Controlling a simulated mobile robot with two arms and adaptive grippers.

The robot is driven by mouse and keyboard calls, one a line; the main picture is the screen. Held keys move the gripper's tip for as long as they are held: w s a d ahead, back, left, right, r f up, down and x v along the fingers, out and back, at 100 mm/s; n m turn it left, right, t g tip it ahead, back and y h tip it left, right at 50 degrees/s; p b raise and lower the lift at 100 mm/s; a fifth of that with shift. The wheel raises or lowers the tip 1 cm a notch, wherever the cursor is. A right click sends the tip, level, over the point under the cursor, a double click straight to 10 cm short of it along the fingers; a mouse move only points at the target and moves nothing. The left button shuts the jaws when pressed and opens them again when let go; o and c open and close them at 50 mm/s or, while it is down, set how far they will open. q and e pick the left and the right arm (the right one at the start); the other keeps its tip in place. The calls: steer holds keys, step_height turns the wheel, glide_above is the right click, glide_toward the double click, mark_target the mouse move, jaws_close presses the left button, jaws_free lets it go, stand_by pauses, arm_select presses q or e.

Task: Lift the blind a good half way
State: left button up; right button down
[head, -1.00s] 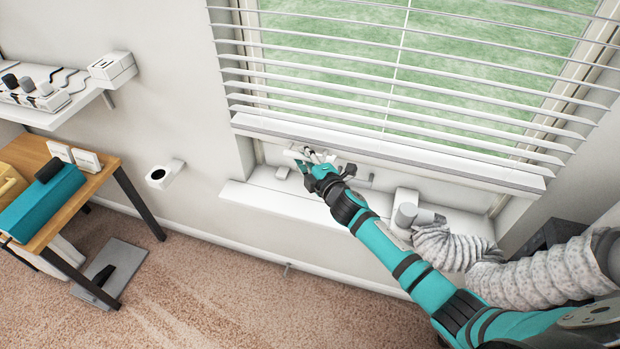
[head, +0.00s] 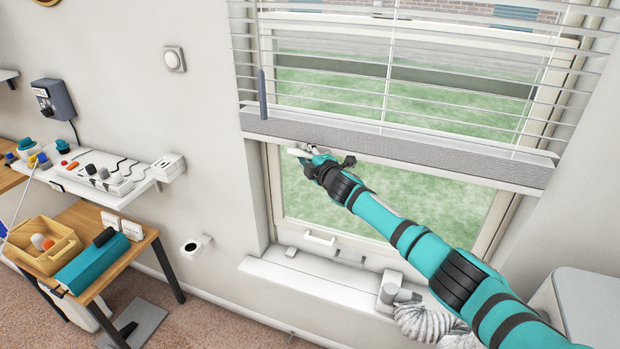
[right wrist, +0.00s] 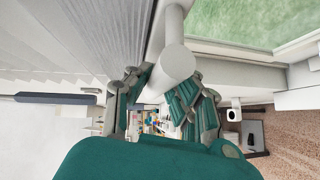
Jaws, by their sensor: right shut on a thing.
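The white slatted blind (head: 400,146) hangs in the window, its bottom rail well above the sill with bare glass below. The rail slopes down to the right in the head view. My right gripper (head: 316,162) is at the left part of the rail, just under it. It is shut on a white rounded handle (right wrist: 177,62) of the blind, which shows between the teal fingers (right wrist: 168,100) in the right wrist view. The rail's underside hides part of the grip in the head view. My left gripper is not in view.
The white sill (head: 320,285) holds a small fixture and a grey-white hose (head: 430,325). A window handle (head: 319,238) sits on the lower frame. At left are a wall shelf (head: 110,195) and a wooden table with a yellow tray (head: 40,262).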

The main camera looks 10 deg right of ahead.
steer(key=p, duration=0.1)
glide_toward(307, 107)
steer(key=w+a+f, duration=0.1)
steer(key=w+f, duration=0.1)
steer(key=w+a+f, duration=0.2)
steer(key=shift+w+f, duration=0.15)
steer(key=shift+f, duration=0.1)
step_height(307, 107, up, 3)
step_height(307, 107, up, 3)
steer(key=shift+f, duration=0.2)
steer(key=c, duration=1.2)
jaws_free()
steer(key=shift+a, duration=0.1)
steer(key=shift+c, duration=0.2)
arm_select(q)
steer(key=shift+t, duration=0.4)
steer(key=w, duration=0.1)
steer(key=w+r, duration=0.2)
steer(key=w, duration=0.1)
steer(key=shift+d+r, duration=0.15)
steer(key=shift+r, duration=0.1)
arm_select(e)
steer(key=shift+o, duration=0.4)
steer(key=shift+f, duration=0.1)
